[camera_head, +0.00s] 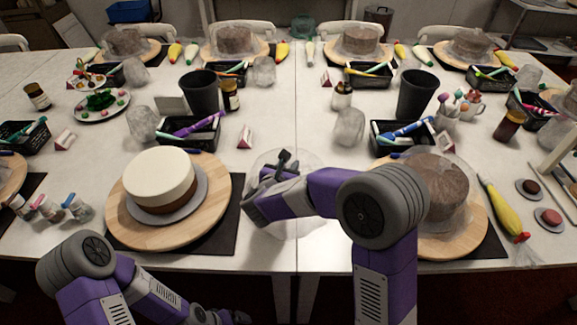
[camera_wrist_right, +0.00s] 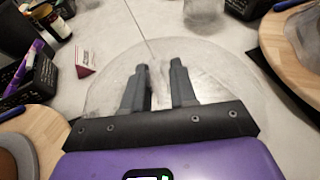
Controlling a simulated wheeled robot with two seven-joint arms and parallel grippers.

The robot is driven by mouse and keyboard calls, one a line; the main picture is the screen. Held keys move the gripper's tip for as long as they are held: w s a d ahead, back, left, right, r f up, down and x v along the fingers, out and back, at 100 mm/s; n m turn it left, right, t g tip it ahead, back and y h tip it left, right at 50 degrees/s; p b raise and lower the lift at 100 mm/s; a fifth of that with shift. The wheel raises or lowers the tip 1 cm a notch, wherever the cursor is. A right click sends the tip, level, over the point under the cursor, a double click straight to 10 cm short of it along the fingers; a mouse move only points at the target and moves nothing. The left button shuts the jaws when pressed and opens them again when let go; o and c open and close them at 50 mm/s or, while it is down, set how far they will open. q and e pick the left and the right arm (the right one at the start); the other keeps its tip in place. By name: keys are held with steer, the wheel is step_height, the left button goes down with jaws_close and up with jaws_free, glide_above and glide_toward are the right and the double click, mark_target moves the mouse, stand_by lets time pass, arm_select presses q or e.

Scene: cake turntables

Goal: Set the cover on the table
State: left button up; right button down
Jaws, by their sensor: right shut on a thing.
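The clear, see-through cover (camera_head: 262,165) is between the two front cake boards, over the table (camera_head: 300,262). It also shows in the right wrist view as a faint round outline (camera_wrist_right: 105,88) around my fingers. My right gripper (camera_head: 284,160) is shut on the cover; its fingers (camera_wrist_right: 160,70) stand close together. I cannot tell whether the cover's rim touches the table. A bare white-topped cake (camera_head: 160,178) stands on the left wooden board (camera_head: 215,210). My left gripper (camera_head: 238,316) is at the bottom edge, mostly cut off.
A chocolate cake under a clear cover (camera_head: 437,185) stands on the right board (camera_head: 470,230). Black pen trays (camera_head: 195,140) and dark cups (camera_head: 200,92) stand behind. A yellow piping bag (camera_head: 502,208) lies at right. Small jars (camera_head: 78,208) stand at left.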

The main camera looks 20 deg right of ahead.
steer(key=c, duration=0.9)
jaws_free()
steer(key=shift+r, duration=0.1)
steer(key=shift+s+a+r+p, duration=0.15)
steer(key=shift+s+p, duration=0.05)
steer(key=shift+p, duration=0.15)
steer(key=p+v, duration=0.3)
steer(key=v, duration=0.8)
steer(key=shift+s+a, duration=0.15)
steer(key=shift+s, duration=0.05)
